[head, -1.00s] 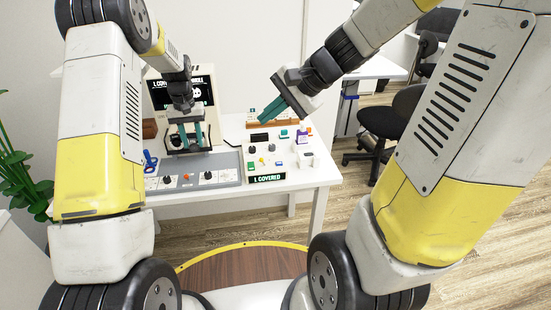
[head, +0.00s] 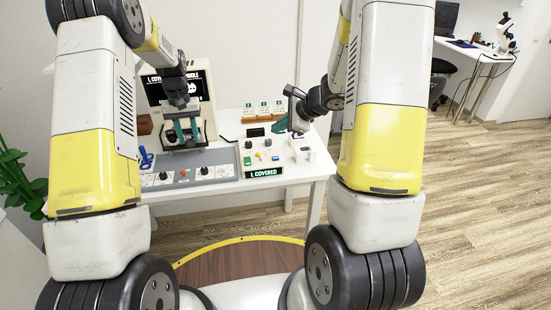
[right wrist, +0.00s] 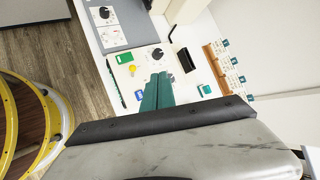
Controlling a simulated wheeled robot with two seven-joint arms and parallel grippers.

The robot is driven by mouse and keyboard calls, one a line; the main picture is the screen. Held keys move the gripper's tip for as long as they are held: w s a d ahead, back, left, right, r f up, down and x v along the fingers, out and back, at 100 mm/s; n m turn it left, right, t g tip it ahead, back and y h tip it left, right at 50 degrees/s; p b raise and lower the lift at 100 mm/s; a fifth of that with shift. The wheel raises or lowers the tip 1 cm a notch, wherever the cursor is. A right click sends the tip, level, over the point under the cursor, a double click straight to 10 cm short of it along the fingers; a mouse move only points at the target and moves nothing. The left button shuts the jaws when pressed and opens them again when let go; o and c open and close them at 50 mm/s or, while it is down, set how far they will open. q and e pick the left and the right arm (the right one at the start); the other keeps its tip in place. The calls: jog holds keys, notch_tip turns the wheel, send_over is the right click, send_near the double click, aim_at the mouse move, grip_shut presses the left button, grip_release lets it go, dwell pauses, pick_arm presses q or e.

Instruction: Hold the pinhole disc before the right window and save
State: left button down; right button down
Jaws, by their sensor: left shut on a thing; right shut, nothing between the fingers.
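My left gripper (head: 184,138) is in front of the test machine (head: 207,101). It is shut on what looks like the pinhole disc, mostly hidden by fingers and wrist. The windows behind it are hidden too. The machine's dark screen (head: 160,93) is partly covered by my arm; "L COVERED" and an ending "HOLE" show. My right gripper (head: 279,126) is shut and empty above the white button panel (head: 283,152). In the right wrist view its teal fingers (right wrist: 157,92) hang over the panel near a blue button (right wrist: 139,95). I cannot tell which button saves.
The panel has a green button (head: 248,161), a yellow button (right wrist: 131,70), a knob (right wrist: 158,53) and a small display (head: 265,173) reading "L COVERED". A wooden rack (head: 262,117) with several teal-topped pieces stands behind. A grey tray with knobs (head: 225,160) lies left of the panel.

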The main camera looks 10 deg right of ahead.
aim_at(278, 159)
jog(key=shift+f, duration=0.1)
jog(key=shift+f, duration=4.3)
jog(key=shift+f, duration=0.2)
jog(key=shift+f, duration=0.2)
jog(key=shift+f, duration=0.4)
jog(key=shift+r, duration=0.8)
jog(key=shift+r, duration=0.1)
